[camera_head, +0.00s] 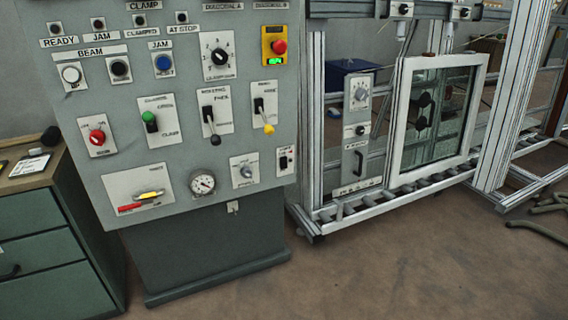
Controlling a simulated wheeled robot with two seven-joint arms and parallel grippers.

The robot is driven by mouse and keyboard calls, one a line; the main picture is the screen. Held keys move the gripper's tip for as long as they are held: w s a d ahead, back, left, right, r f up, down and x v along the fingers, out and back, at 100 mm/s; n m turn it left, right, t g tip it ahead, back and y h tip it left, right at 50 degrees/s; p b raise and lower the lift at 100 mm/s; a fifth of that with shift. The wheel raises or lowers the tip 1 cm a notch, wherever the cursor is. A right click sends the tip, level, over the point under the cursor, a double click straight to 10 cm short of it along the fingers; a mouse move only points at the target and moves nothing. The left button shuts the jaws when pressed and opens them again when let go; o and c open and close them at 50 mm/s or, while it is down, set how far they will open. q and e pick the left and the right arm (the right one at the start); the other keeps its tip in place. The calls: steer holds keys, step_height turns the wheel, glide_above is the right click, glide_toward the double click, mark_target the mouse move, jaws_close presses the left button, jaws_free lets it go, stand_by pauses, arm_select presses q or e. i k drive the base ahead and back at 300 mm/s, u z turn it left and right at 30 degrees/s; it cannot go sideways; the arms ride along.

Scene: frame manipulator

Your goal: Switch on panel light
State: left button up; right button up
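A grey control panel (215,110) stands upright on a dark base in the left half of the head view. At its lower right is a small black switch on a white plate (285,161); its position and label are too small to tell. A green-topped lever (149,117), a black-handled lever (208,113) and a yellow-tipped lever (267,127) are in the middle. A red button on a yellow plate (277,47) is at the upper right, with a small green lit display below it. Neither gripper is in view.
A green drawer cabinet (35,235) stands left of the panel. A metal frame with rollers (380,200) holds a white-framed window (438,110) on the right. The brown floor (400,265) in front is clear, apart from curved tubes at the far right.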

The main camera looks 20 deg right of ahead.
mark_target(283, 164)
steer(key=k, duration=0.65)
steer(key=z, duration=0.8)
steer(key=i, duration=1.85)
steer(key=u, duration=0.75)
